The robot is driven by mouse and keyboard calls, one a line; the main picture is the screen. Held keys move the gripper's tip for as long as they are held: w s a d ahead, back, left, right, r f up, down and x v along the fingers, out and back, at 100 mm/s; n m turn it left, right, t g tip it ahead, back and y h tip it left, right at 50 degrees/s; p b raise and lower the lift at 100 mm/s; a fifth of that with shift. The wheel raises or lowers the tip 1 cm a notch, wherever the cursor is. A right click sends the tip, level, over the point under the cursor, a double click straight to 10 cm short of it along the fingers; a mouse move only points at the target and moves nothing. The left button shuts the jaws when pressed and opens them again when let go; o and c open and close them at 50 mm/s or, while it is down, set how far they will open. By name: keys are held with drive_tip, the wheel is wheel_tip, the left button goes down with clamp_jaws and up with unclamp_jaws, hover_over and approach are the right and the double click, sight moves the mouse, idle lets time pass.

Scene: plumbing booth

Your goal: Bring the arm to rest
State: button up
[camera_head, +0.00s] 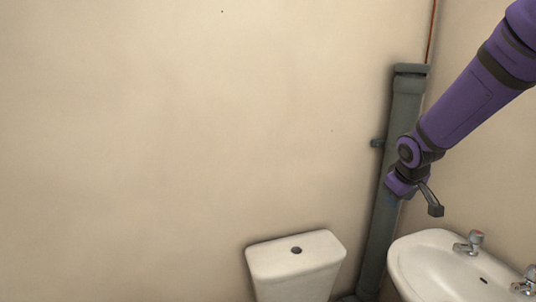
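My purple arm (468,104) reaches in from the upper right and slants down to the left. My gripper (432,203) is at its end, above the back left part of the white washbasin (425,252) and in front of the grey pipe. A dark finger part points down and to the right. The fingers overlap or are too small in this view to tell whether they are open or shut. I see nothing held in the gripper.
A thick grey vertical pipe (405,102) stands in the wall corner, with a thin copper pipe (431,32) above. A white toilet cistern (294,263) is at bottom centre. The basin has two taps, one tap (474,240) near the gripper. The wall area at left is clear.

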drive_tip(key=s+a+r+m, duration=0.1)
drive_tip(key=s+r+m, duration=0.1)
drive_tip(key=s+r, duration=1.05)
drive_tip(key=s+a+r+m, duration=0.1)
drive_tip(key=s, duration=0.8)
drive_tip(key=s+a+r+m+y, duration=0.1)
drive_tip(key=s, duration=0.7)
drive_tip(key=shift+s+a+y, duration=0.3)
drive_tip(key=shift+s+a, duration=0.05)
